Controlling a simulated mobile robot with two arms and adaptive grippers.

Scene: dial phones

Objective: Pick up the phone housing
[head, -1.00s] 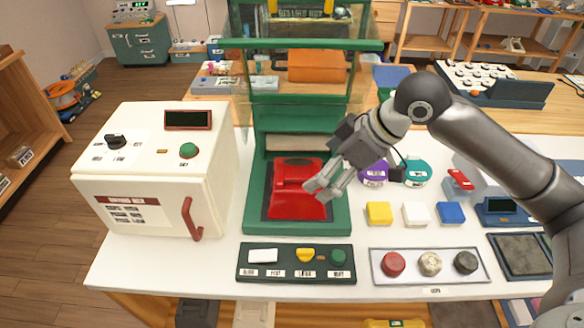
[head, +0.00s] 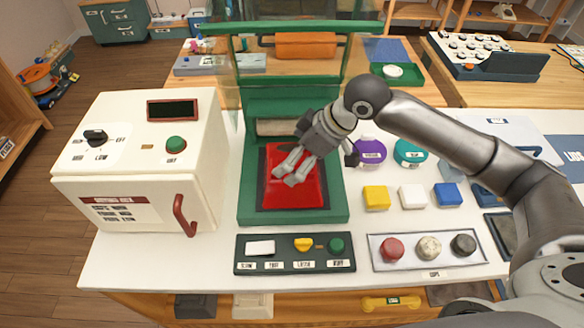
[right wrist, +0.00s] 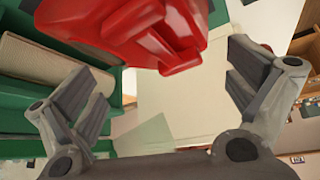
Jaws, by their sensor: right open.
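The red phone housing (head: 308,190) lies in the bed of the green press in the head view, partly hidden by my right gripper. It also shows at the top of the right wrist view (right wrist: 150,35), ahead of and between the open fingers. My right gripper (head: 288,176) is over the housing in the head view, and its fingers (right wrist: 165,85) are spread with nothing between the tips. I cannot tell whether a finger touches the housing. My left gripper is not in view.
The green press frame (head: 245,207) surrounds the housing, with a beige roller (head: 278,127) behind it. A cream oven-like box (head: 140,215) stands left. A button panel (head: 255,266) lies in front. Coloured blocks (head: 413,196) and a cap tray (head: 385,262) are at right.

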